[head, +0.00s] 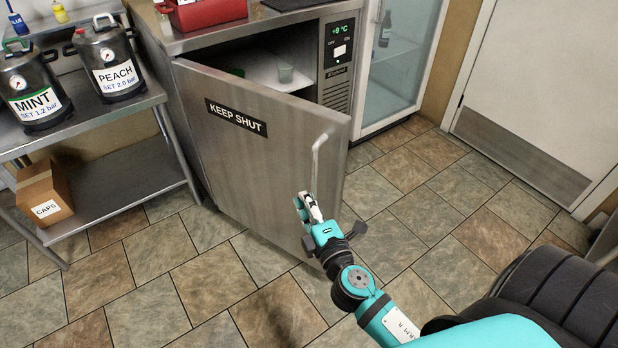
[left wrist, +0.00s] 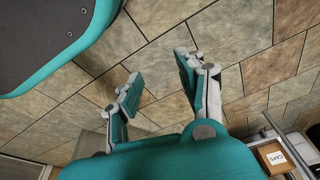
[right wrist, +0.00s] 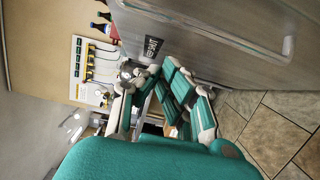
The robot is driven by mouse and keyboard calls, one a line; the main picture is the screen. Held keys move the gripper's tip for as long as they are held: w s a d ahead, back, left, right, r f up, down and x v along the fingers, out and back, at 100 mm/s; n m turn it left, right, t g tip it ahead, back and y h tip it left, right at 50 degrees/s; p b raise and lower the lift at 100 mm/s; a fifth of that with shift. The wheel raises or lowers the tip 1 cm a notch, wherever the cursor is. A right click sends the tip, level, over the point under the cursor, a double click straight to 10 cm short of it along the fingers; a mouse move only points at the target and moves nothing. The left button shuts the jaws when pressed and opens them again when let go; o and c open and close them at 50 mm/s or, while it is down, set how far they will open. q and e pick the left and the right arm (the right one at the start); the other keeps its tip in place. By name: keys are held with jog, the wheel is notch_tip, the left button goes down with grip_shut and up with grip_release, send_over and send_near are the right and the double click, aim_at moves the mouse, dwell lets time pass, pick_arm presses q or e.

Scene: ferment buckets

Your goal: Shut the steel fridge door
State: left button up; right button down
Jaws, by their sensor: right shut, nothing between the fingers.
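The steel fridge door (head: 245,165) stands ajar, swung out toward me, with a "KEEP SHUT" label and a vertical bar handle (head: 316,165). The fridge interior (head: 270,68) shows above and behind it. My right gripper (head: 304,205) is shut and empty, low by the handle's bottom end on the door's outer side; I cannot tell if it touches. In the right wrist view the door (right wrist: 215,45) and its handle (right wrist: 288,45) lie beyond the fingers (right wrist: 155,88). My left gripper (left wrist: 158,75) is open and empty above the floor, outside the head view.
A steel shelf unit (head: 120,185) with pressure kegs (head: 112,62) and a CAPS box (head: 45,192) stands left of the door. A glass-door cooler (head: 395,60) is right of the fridge. The tiled floor (head: 440,215) right of the door is clear.

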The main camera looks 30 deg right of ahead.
pick_arm(q)
jog(key=shift+s+a+f+p, duration=0.1)
jog(key=shift+s+f, duration=0.2)
jog(key=shift+f, duration=0.2)
jog(key=shift+s+f+p, duration=0.1)
jog(key=shift+s+f, duration=0.2)
jog(key=shift+f, duration=0.2)
jog(key=shift+s+a+f+p, duration=0.1)
jog(key=shift+s+f, duration=0.2)
jog(key=shift+f, duration=0.2)
pick_arm(e)
jog(key=shift+w+d, duration=0.85)
jog(key=shift+w, duration=0.3)
jog(key=shift+w+d, duration=0.85)
jog(key=shift+w, duration=0.3)
jog(key=shift+d, duration=0.1)
